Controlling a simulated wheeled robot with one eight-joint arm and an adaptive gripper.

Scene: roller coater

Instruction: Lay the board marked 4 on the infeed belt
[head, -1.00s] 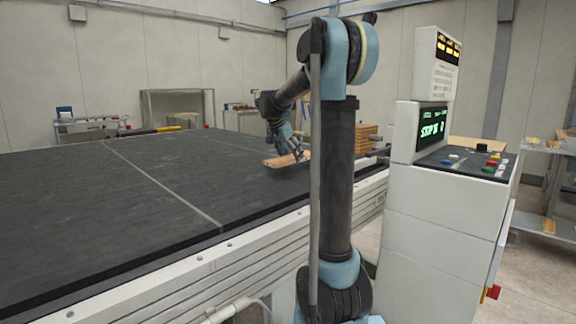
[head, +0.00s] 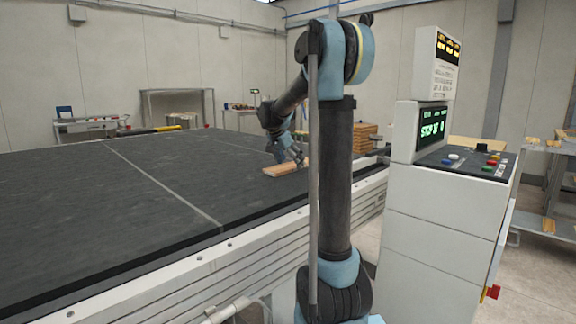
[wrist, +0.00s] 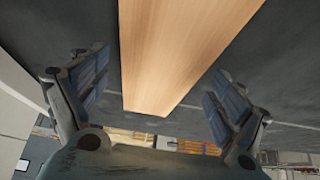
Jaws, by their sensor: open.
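A light wooden board (head: 281,171) lies flat on the dark infeed belt (head: 165,190), near its right end in the head view. No number shows on it, so I cannot tell whether it is the one marked 4. My gripper (head: 296,158) is just above the board. In the wrist view the board (wrist: 180,50) runs between the spread fingers of my gripper (wrist: 160,85), with a gap on each side. My arm's column hides part of the belt's right end in the head view.
A stack of boards (head: 366,138) stands behind the belt's right end. A white control cabinet (head: 440,230) with a lit screen stands at the right. Shelving (head: 550,190) is at the far right. The belt's left and middle are bare.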

